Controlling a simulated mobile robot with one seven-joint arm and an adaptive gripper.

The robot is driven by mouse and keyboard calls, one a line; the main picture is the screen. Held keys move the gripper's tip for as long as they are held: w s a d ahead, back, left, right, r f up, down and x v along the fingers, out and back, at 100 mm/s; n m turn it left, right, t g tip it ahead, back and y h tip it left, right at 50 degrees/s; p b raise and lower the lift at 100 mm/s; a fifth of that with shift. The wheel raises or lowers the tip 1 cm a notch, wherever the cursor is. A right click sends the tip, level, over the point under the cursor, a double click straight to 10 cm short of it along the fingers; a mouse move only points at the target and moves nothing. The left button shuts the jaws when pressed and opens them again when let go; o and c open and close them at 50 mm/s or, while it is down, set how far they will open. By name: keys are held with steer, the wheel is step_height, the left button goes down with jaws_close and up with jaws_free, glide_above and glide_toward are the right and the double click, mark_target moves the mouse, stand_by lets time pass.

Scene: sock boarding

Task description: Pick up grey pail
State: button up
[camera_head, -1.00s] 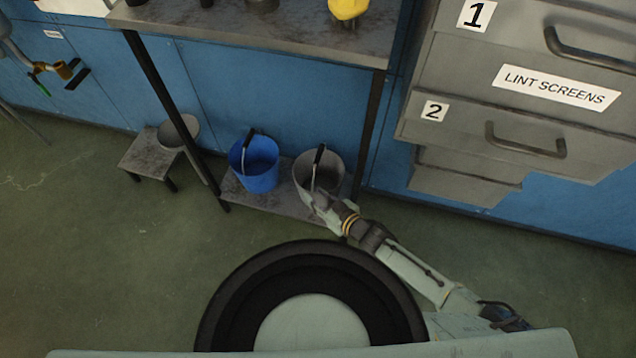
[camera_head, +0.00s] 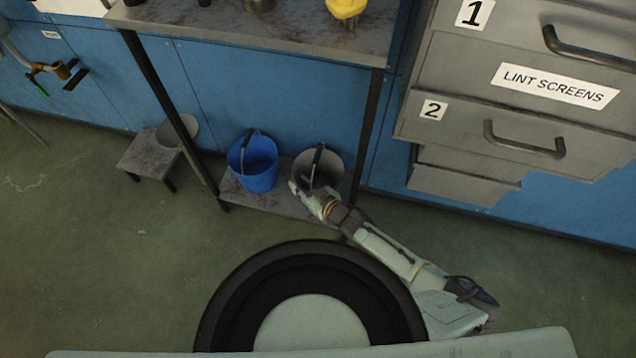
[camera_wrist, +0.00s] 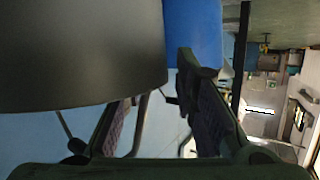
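The grey pail (camera_head: 329,165) stands on the low shelf under the bench, its dark handle grip raised above its rim. My gripper (camera_head: 304,192) is at the pail's front left side in the head view. In the wrist view the pail's dark grey wall (camera_wrist: 80,55) fills the upper left, close in front of my fingers. The two fingers of my gripper (camera_wrist: 158,88) are spread apart with nothing visibly clamped between them. The pail hides part of the left finger's tip, and I cannot tell whether they touch.
A blue pail (camera_head: 257,168) stands just left of the grey one on the shelf (camera_head: 270,203). Bench legs (camera_head: 366,135) flank the shelf. A small stool (camera_head: 148,158) with a grey bowl-like container (camera_head: 186,132) is further left. Drawers (camera_head: 500,130) stand at right.

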jaws_close()
